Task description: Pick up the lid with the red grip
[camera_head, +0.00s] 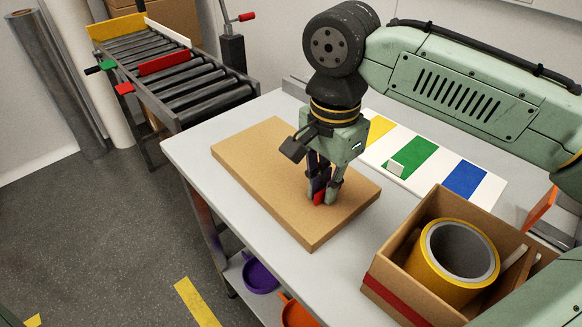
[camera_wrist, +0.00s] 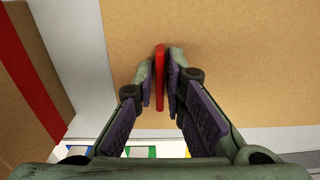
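The lid (camera_head: 262,165) is a flat tan slab lying on the grey table, and it fills much of the wrist view (camera_wrist: 240,60). Its red grip (camera_head: 319,197) is an upright red bar, seen almost end-on in the wrist view (camera_wrist: 159,75). My gripper (camera_head: 322,192) points down at the lid, with one finger on each side of the red grip. In the wrist view my gripper (camera_wrist: 160,82) has its fingertips very close to the bar. Whether both pads press on it cannot be told. The fingers hide part of the grip in the head view.
An open cardboard box (camera_head: 385,272) with a red stripe holds a yellow-and-grey ring (camera_head: 422,263) at the front right. A panel with yellow, green and blue stripes (camera_head: 435,165) lies behind the lid. A roller conveyor (camera_head: 185,75) stands at the back left.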

